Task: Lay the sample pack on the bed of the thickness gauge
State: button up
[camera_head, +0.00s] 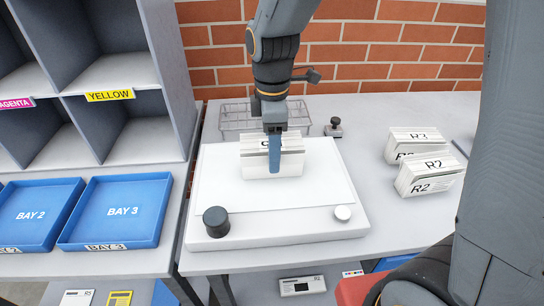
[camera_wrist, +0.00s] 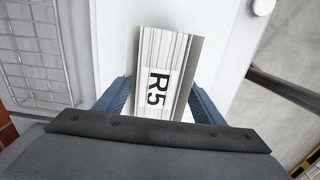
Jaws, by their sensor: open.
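A white paper pack labelled R5 (camera_wrist: 160,50) is on the white bed of the thickness gauge (camera_head: 318,185). The same pack (camera_head: 290,163) shows in the head view near the back of the bed, with its label partly hidden by my gripper. My gripper (camera_head: 274,170) is open and low over the pack. In the wrist view the blue fingers of my gripper (camera_wrist: 160,92) stand on either side of the pack. The pack appears to rest on the bed, but its underside is hidden.
A dark knob (camera_head: 215,221) and a white button (camera_head: 342,213) are at the bed's front. A wire rack (camera_head: 235,115) and a small stamp-like object (camera_head: 333,127) stand behind. Packs R3 (camera_head: 408,143) and R2 (camera_head: 428,175) lie right. Blue trays (camera_head: 117,211) and shelves are left.

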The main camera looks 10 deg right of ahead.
jog(key=shift+w+f+p, duration=0.15)
jog(key=shift+f+p, duration=0.35)
jog(key=shift+f, duration=1.55)
grip_shut()
